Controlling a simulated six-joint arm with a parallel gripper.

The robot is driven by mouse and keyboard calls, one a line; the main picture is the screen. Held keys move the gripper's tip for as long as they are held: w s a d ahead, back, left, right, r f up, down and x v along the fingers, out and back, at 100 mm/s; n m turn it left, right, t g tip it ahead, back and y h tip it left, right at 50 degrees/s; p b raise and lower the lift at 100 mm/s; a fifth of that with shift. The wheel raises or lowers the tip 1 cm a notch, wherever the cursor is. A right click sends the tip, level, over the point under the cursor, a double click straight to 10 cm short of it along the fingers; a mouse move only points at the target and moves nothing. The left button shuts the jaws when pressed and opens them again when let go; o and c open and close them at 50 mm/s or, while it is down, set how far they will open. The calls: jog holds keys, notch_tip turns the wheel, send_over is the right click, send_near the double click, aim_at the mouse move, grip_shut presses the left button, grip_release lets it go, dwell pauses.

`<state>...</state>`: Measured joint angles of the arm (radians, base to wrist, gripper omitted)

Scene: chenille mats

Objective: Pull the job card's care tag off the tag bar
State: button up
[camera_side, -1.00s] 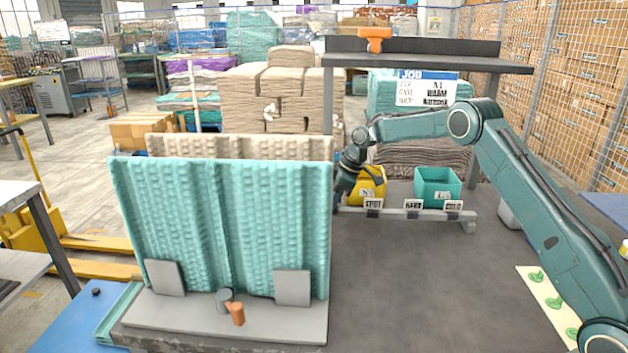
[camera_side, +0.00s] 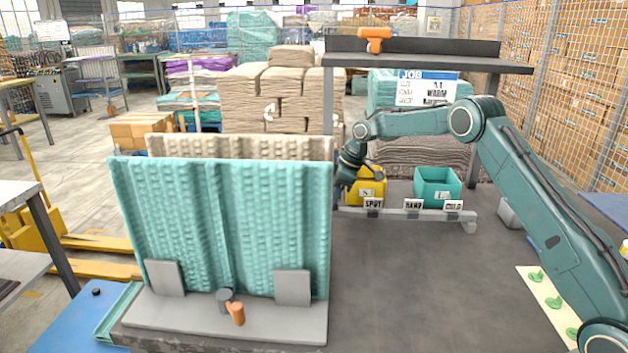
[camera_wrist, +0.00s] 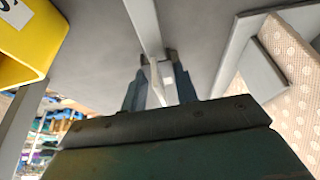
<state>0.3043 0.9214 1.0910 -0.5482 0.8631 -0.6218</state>
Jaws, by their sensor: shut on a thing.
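The job card (camera_side: 427,89) hangs under the shelf; its care line appears to read WARM. The tag bar (camera_side: 393,212) stands low behind the mats, with three white tags in view: one reading SPOT (camera_side: 373,203), one HAND (camera_side: 413,204), and a third (camera_side: 453,205) too small to read surely. My gripper (camera_wrist: 158,72) is at the bar's left end, partly hidden by the hanging mats in the side view. In the wrist view its fingers are shut on a small pale tag (camera_wrist: 166,76) beside the bar (camera_wrist: 143,22). The tag's print is hidden.
A yellow bin (camera_side: 369,188) and a teal bin (camera_side: 437,186) stand behind the bar. A teal mat (camera_side: 220,225) and a beige mat (camera_side: 240,146) hang upright close to my gripper. The grey table (camera_side: 420,280) is clear in front of the bar.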

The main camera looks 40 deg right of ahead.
jog(key=shift+r, duration=1.05)
dwell(0.8)
jog(key=shift+r, duration=3.15)
